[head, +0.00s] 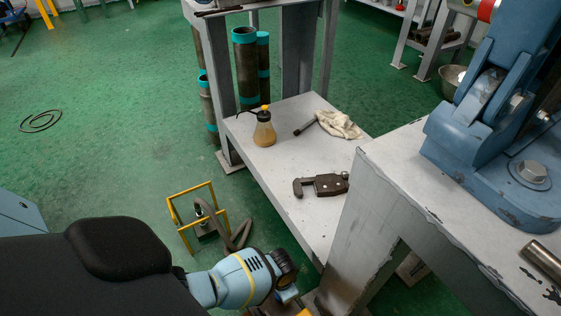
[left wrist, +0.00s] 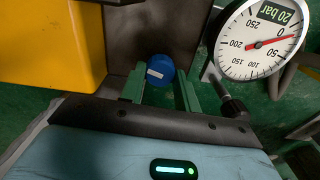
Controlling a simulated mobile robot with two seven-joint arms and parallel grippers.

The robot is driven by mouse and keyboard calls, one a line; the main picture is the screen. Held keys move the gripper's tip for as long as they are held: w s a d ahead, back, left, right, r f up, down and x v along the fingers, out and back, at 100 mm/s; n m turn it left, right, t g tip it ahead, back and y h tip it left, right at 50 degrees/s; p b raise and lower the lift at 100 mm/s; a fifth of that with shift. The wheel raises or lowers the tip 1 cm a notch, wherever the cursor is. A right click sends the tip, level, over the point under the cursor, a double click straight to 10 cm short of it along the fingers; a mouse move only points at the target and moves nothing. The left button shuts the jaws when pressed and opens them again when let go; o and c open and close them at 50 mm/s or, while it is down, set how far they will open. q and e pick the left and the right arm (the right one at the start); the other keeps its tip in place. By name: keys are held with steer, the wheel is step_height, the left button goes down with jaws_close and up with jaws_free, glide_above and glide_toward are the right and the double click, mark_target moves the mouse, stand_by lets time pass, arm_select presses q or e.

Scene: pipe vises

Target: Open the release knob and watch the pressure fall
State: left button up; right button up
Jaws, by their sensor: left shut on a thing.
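In the left wrist view, the blue release knob (left wrist: 161,70) with a small white label sits between the green fingers of my left gripper (left wrist: 160,84), which is shut on it. A round white pressure gauge (left wrist: 250,58) is at the upper right, tilted in the picture. Its green display reads "20 bar", and its red needle points near the zero end. In the head view, my left arm reaches down at the bottom; its fingers and the knob are hidden there. My right gripper shows in neither view.
A yellow body (left wrist: 50,45) stands close on the left in the left wrist view. In the head view, a yellow frame (head: 184,191) with a dark hose (head: 215,222) is on the floor. A grey bench shelf (head: 285,150) holds a bottle (head: 264,130), a rag and a tool. Green floor lies open at left.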

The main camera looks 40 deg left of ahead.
arm_select(q)
steer(key=shift+n, duration=0.3)
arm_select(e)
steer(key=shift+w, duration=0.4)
arm_select(q)
steer(key=o, duration=1)
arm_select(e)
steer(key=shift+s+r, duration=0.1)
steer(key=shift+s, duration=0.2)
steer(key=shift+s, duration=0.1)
arm_select(q)
steer(key=shift+r+p, duration=0.4)
steer(key=shift+r, duration=0.15)
step_height(320, 180, up, 7)
steer(key=p, duration=0.4)
steer(key=shift+f, duration=0.15)
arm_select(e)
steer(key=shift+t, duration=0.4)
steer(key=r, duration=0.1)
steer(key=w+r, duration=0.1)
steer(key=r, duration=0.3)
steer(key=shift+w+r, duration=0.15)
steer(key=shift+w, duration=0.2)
